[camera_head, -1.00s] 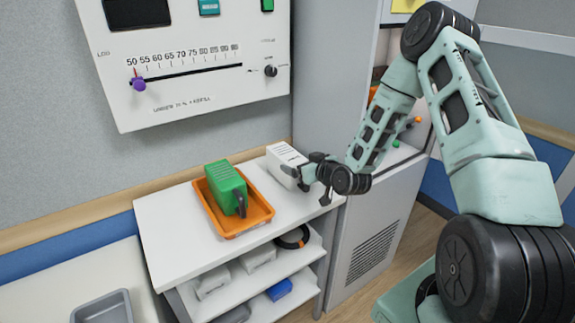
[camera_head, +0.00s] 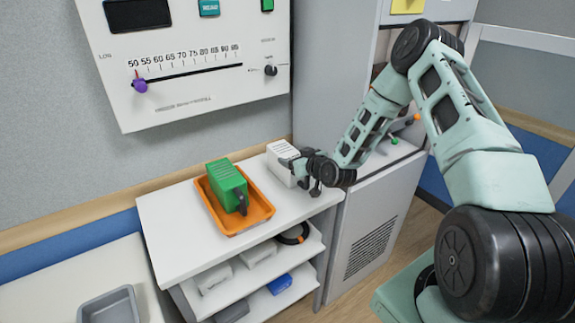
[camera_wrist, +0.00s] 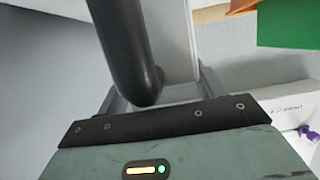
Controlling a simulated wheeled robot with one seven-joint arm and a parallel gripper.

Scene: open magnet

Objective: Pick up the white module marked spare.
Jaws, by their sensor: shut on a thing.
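The white module (camera_head: 282,160) stands at the back right of the white shelf top, with small lettering on it that I cannot read. My gripper (camera_head: 297,168) is at its right side, shut on its dark handle. In the wrist view the dark handle (camera_wrist: 128,45) lies at the fingers (camera_wrist: 160,92), with the white module body (camera_wrist: 175,40) behind it. I cannot tell whether its base is clear of the shelf.
An orange tray (camera_head: 262,208) holding a green module (camera_head: 226,184) is just left of the white module. A wall panel with a slider (camera_head: 190,72) is above. A grey cabinet (camera_head: 372,225) stands at the right. Lower shelves hold several items.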

